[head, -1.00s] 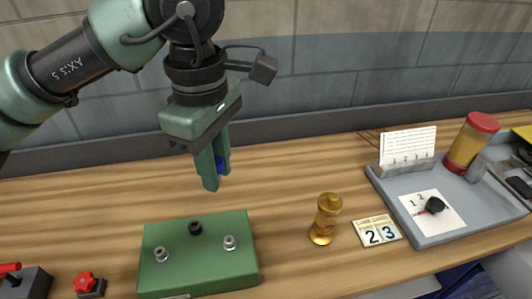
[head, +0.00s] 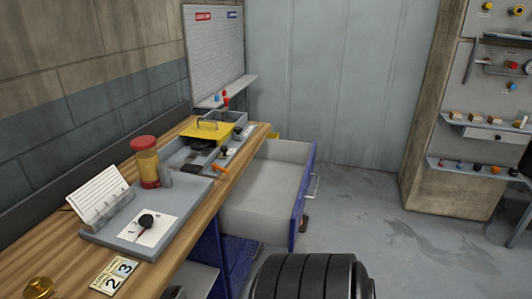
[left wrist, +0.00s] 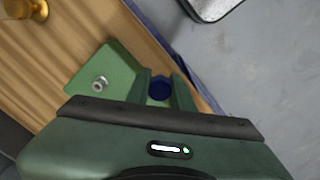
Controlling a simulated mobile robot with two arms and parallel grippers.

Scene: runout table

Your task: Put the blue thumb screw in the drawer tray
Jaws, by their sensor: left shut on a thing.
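The blue thumb screw (left wrist: 160,88) shows in the left wrist view between the two fingers of my left gripper (left wrist: 162,94), which is shut on it. In the head view an open drawer (head: 262,197) sticks out from the bench's right side, with a pale grey inside and a blue front. The visible part of its inside looks empty. My left gripper and the screw are not visible in the head view now. My right gripper is in no view.
A green block (left wrist: 98,60) with a metal fastener lies on the wooden table in the left wrist view. The head view shows a grey tray (head: 100,232) with a red-lidded jar (head: 147,165), a yellow-lidded box (head: 212,130), and clear floor (head: 370,230) beyond the drawer.

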